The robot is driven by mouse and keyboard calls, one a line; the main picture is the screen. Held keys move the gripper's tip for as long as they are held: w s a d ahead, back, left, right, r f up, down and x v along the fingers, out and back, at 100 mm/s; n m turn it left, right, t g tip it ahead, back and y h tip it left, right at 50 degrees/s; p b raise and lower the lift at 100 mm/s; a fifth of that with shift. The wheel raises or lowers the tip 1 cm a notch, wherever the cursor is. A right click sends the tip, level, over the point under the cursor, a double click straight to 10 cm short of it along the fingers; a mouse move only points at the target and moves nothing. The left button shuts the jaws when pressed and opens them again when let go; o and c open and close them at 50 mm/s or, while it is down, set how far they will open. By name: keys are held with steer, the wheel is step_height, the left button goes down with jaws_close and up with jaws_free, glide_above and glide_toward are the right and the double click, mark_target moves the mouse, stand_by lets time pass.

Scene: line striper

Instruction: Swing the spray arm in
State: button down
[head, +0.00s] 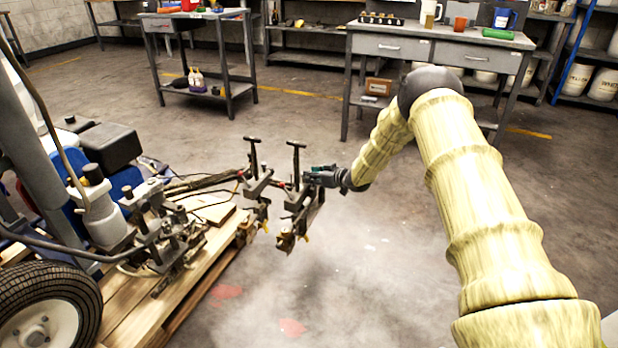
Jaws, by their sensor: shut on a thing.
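The line striper stands at the left, with a black-tyred wheel (45,310) and blue and black bodywork. Its spray arm (205,183) reaches out to the right, away from the machine. Two clamp-like assemblies with black T-handles hang near its outer end, an inner one (255,185) and an outer one (298,205), each with a brass-coloured lower part. My gripper (318,178) comes from the right and is shut on the outer part of the spray arm. The fingers are small and dark here, so the exact contact is hard to see.
A wooden pallet (150,305) lies under the striper and spray arm. A grey workbench (440,45) stands at the back right and a smaller table (200,15) at the back left. Bare concrete floor (340,270) lies open in front and right of the spray arm.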

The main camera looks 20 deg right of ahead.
steer(key=shift+w+d+r, duration=0.1)
steer(key=shift+w+r, duration=0.2)
steer(key=shift+w, duration=0.15)
steer(key=c, duration=1.5)
jaws_free()
steer(key=o, duration=0.3)
steer(key=shift+f, duration=0.15)
steer(key=shift+o, duration=0.2)
steer(key=v, duration=1.2)
steer(key=shift+f, duration=0.1)
